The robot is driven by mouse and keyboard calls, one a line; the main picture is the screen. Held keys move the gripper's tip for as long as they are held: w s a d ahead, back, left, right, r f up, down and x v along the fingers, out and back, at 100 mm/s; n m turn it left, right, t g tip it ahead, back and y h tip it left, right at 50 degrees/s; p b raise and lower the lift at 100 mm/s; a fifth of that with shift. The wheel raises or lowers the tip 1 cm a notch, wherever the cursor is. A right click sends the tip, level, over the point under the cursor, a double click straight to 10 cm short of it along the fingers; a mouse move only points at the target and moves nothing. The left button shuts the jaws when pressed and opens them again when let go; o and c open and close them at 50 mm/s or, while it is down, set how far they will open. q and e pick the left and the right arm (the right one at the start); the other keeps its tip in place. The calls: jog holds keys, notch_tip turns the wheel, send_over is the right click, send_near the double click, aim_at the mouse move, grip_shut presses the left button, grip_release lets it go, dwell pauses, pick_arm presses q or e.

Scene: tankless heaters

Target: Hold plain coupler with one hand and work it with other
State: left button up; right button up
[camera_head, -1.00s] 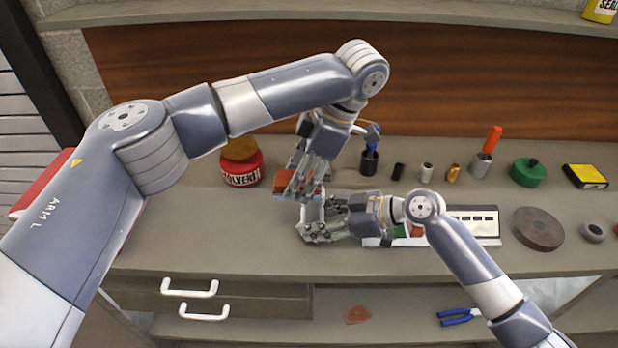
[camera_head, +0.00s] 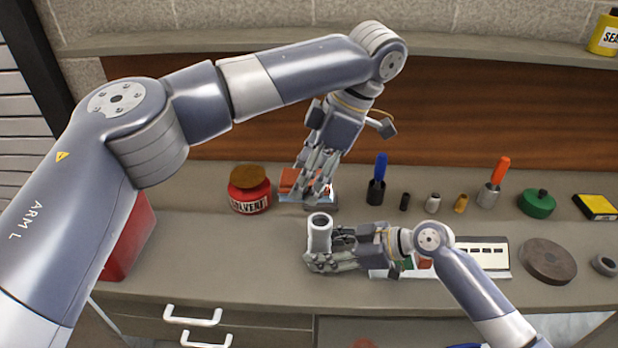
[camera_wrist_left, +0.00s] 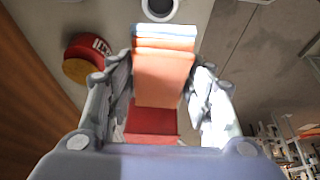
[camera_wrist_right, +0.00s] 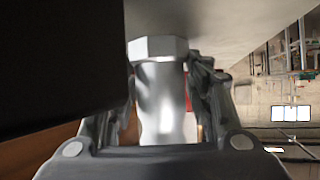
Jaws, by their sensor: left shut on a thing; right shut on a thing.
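The plain coupler (camera_head: 320,238) is a pale grey metal tube. It stands roughly upright in my right gripper (camera_head: 322,262), which is shut on it low over the bench. The right wrist view shows the coupler (camera_wrist_right: 160,100) between the fingers, with a faceted collar at one end. My left gripper (camera_head: 318,192) is shut on an orange-red layered pad (camera_head: 288,182) with a pale blue-white edge. The pad (camera_wrist_left: 165,75) fills the space between the fingers in the left wrist view. It is apart from the coupler, behind and above it; the fingers hide part of it.
A red solvent jar (camera_head: 249,192) stands left of the pad. A blue-handled tool in a dark holder (camera_head: 376,190), small fittings, a red-handled brush (camera_head: 495,180) and a green can (camera_head: 537,203) line the back. A white tray (camera_head: 480,258) lies behind my right wrist.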

jog(key=o, duration=1)
jog(key=v, duration=1.2)
jog(key=shift+s+f, duration=0.1)
